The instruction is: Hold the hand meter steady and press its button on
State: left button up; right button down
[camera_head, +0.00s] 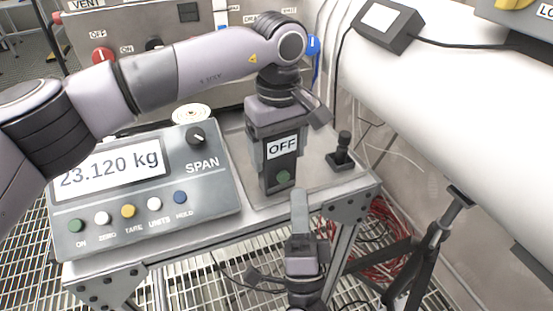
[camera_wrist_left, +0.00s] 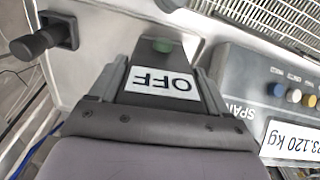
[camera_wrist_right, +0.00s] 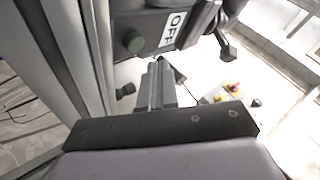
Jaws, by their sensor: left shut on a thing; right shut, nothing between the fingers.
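The hand meter (camera_head: 281,165) is a dark upright block with a white label reading OFF and a green button (camera_head: 283,178) low on its front. My left gripper (camera_head: 280,140) comes down from above and is shut on the meter's sides. The left wrist view shows the label (camera_wrist_left: 162,82) between the fingers and the button (camera_wrist_left: 162,45) beyond. My right gripper (camera_head: 299,200) is shut and empty, below and a little right of the button in the head view. In the right wrist view its closed fingertips (camera_wrist_right: 158,68) lie apart from the button (camera_wrist_right: 133,42).
A scale indicator (camera_head: 145,190) reading 23.120 kg stands left of the meter on the steel table (camera_head: 235,232). A small black joystick-like fitting (camera_head: 342,150) stands to the right. A large white pipe (camera_head: 440,110) runs along the right side. Floor grating lies below.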

jog(key=shift+w+a, duration=0.25)
jog(key=shift+w, duration=0.2)
jog(key=shift+w+a, duration=0.2)
jog(key=shift+w, duration=0.25)
dwell(1.4)
jog(key=shift+w+a, duration=0.2)
jog(key=shift+w, duration=0.15)
jog(key=shift+r, duration=0.1)
jog(key=shift+s, duration=0.15)
jog(key=shift+d, duration=0.1)
dwell(0.3)
jog(key=s+d, duration=0.3)
jog(key=s, duration=0.2)
jog(key=shift+s, duration=0.2)
